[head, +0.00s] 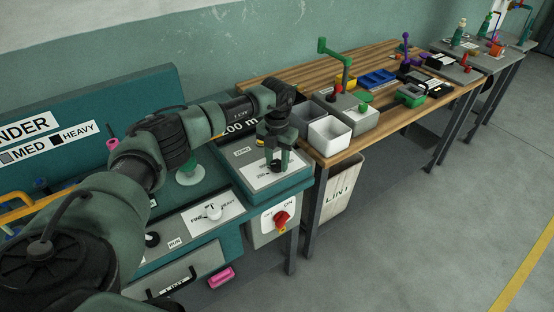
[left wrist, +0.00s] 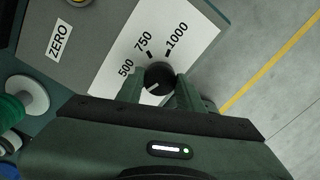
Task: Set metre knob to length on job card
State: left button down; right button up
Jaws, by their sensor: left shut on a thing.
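The metre knob (left wrist: 159,77) is a black round knob with a white pointer mark, on a white plate marked 500, 750 and 1000. In the left wrist view its pointer faces the lower left, nearest the 500 side; the exact setting is hard to tell. My left gripper (left wrist: 164,92) is shut on the knob, a finger on each side. In the head view the left gripper (head: 277,163) reaches down onto the white dial plate (head: 262,174). The job card cannot be made out. My right gripper is not in view.
A red switch (head: 281,219) is on the machine's front face. The floor beyond is clear.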

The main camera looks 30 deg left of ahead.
aim_at(277, 163)
pick_arm(q)
jog(key=shift+w+r+n, duration=0.1)
jog(key=shift+n, duration=0.4)
jog(key=c, duration=0.9)
grip_release()
notch_tip(277, 163, up, 8)
jog(key=shift+f+b, duration=0.15)
jog(key=shift+b, duration=0.5)
